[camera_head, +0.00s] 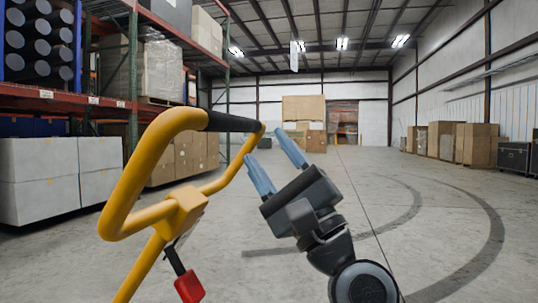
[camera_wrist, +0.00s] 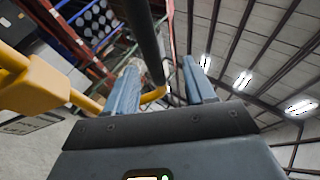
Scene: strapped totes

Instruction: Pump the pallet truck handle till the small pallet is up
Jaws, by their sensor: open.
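The yellow pallet truck handle (camera_head: 125,195) stands at the left of the head view as a tilted loop with a black grip bar (camera_head: 228,122) across its top. A red-tipped lever (camera_head: 188,287) hangs below its yellow bracket. My gripper (camera_head: 265,144) is open and empty, its two blue-grey fingers pointing up and left by the bar's right end. In the wrist view the black bar (camera_wrist: 143,30) runs down toward the gap between my fingers (camera_wrist: 160,68). I cannot tell whether it is between them or just beyond. The small pallet and the truck's forks are out of view.
A rack (camera_head: 105,102) with boxes and rolls fills the left side, with pale crates (camera_head: 40,180) in front. Stacked cartons (camera_head: 303,108) stand at the back and more along the right wall (camera_head: 475,143). The floor (camera_head: 340,190) in the middle and right is clear.

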